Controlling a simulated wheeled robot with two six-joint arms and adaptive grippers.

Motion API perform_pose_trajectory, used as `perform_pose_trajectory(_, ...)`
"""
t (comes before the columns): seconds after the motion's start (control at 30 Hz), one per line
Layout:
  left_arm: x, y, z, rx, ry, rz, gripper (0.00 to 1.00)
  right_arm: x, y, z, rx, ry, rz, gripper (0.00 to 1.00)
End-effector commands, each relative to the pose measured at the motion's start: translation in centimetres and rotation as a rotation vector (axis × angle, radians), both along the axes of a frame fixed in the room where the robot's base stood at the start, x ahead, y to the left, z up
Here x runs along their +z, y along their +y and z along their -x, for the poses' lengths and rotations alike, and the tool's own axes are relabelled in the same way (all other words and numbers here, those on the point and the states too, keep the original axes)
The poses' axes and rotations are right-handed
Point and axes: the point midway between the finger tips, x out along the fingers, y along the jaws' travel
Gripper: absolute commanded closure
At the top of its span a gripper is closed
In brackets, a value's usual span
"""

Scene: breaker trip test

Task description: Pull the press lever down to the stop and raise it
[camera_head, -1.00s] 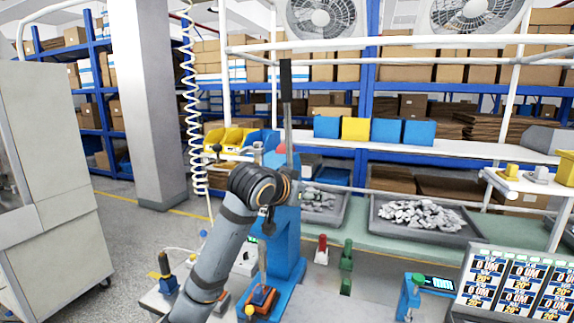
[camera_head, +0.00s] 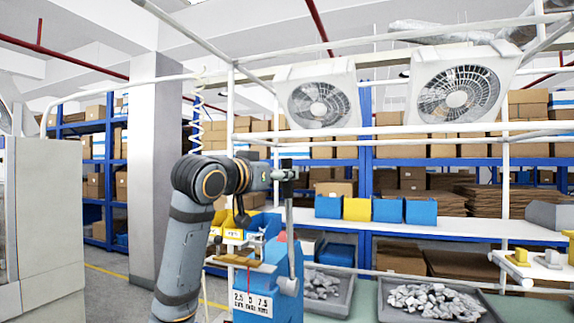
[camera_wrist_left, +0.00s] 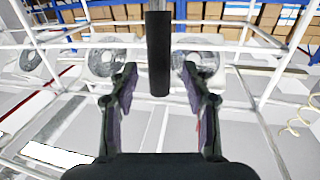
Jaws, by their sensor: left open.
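The blue press (camera_head: 283,305) stands at the lower middle of the head view, with a number label on its front. Its lever (camera_head: 291,235) is a grey rod standing nearly upright, with a black handle at the top. My left gripper (camera_head: 284,175) is at the height of the handle and partly covers it. In the left wrist view the black handle (camera_wrist_left: 160,50) stands between the two spread fingers of my left gripper (camera_wrist_left: 160,78). Gaps show on both sides, so the fingers are open and not closed on it. My right gripper is not in view.
White frame bars (camera_head: 400,132) run behind the lever, with two fans (camera_head: 318,103) above. Blue and yellow bins (camera_head: 357,209) stand on a shelf behind. Trays of grey parts (camera_head: 436,302) lie to the right. A grey cabinet (camera_head: 50,230) stands at the left.

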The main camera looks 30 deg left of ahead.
Motion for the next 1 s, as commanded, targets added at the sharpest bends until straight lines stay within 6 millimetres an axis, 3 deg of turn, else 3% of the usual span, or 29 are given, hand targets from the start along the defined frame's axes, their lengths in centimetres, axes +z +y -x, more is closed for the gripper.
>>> perform_pose_trajectory(0.03, 0.4, 0.0, -1.0, -0.001, 0.005, 0.001, 0.52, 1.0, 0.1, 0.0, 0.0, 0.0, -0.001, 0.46)
perform_pose_trajectory(0.2, 0.2, 0.1, -3.1, 0.0, 0.002, 0.0, 0.52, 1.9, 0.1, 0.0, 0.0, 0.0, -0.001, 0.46)
perform_pose_trajectory(0.53, -0.1, 0.2, -3.6, 0.001, -0.001, -0.001, 0.52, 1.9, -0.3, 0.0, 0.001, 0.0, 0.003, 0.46)
perform_pose_trajectory(0.9, -0.1, 0.2, -3.6, 0.001, 0.0, -0.001, 1.0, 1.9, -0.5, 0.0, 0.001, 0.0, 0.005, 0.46)
perform_pose_trajectory(1.0, 0.0, 0.2, -3.6, 0.001, 0.0, -0.001, 1.0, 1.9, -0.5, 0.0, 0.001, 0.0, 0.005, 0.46)
